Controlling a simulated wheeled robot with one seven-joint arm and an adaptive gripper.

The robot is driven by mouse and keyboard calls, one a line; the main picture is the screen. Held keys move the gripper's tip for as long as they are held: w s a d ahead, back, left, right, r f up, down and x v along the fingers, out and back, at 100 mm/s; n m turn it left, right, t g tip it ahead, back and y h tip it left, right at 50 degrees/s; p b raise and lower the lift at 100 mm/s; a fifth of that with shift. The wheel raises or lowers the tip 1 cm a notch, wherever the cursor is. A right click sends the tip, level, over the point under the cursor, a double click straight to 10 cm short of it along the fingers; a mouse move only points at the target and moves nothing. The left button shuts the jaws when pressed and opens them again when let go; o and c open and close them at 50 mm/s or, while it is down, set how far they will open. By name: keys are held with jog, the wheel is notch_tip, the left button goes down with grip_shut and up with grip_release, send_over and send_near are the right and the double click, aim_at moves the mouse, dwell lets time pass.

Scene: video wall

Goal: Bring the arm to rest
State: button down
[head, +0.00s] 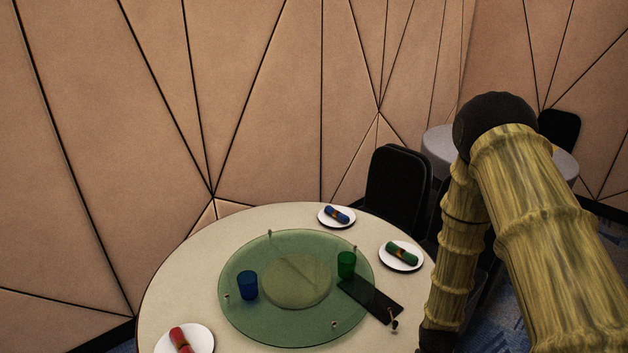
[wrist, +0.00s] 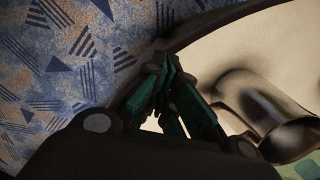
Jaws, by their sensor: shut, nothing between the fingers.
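My gripper (wrist: 170,72) shows in the wrist view with its dark green fingers together and nothing between them. It is near the edge of the round cream table (wrist: 225,55), with carpet on the other side. In the head view my bent arm fills the right side, right of the table (head: 175,270). Its lower part runs down to the bottom edge, and the gripper's fingers cannot be made out there.
A green glass turntable (head: 300,337) bears a blue cup (head: 247,285), a green cup (head: 346,265) and part of a black tray (head: 372,300). Plates with rolled napkins stand around it. A black chair (head: 395,190) is behind. A dark shiny curved object (wrist: 262,105) lies right of my fingers.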

jog(key=s+a+f+n+t, duration=0.1)
jog(key=s+a+f+n, duration=0.15)
jog(key=s, duration=0.85)
jog(key=s+a+f+n+t, duration=0.1)
jog(key=s+a+f, duration=0.15)
jog(key=s, duration=0.95)
notch_tip(320, 180, down, 9)
jog(key=b, duration=1)
jog(key=shift+a, duration=0.35)
